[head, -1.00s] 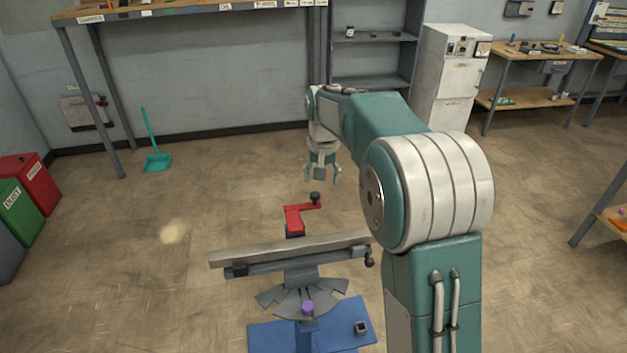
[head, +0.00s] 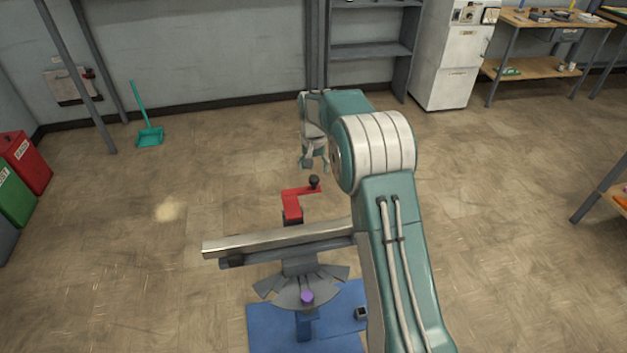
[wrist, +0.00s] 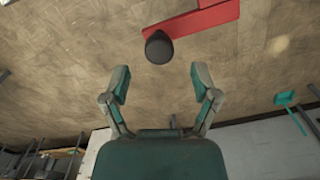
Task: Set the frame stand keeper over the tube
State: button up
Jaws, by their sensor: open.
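The red keeper (head: 292,206) is a cranked arm standing swung up behind the long grey bar, which looks like the tube (head: 270,242), on the frame stand. A dark round knob (head: 314,182) sits at the keeper's free end. My gripper (head: 316,167) is open and empty, just above and behind the knob in the head view. In the wrist view my gripper (wrist: 160,76) has its fingers spread, with the knob (wrist: 159,47) centred beyond the fingertips and apart from them. The red keeper (wrist: 200,22) runs to the upper right there.
The stand has a fan-shaped grey part with a purple knob (head: 307,297) and a blue base (head: 270,330). A small dark block (head: 361,313) lies on the base. Bins (head: 25,165) stand at far left, a teal dustpan (head: 149,137) behind. Floor around the stand is clear.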

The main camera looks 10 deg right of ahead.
aim_at(314, 178)
notch_tip(314, 178, down, 5)
jog(key=shift+f, duration=0.15)
grip_shut()
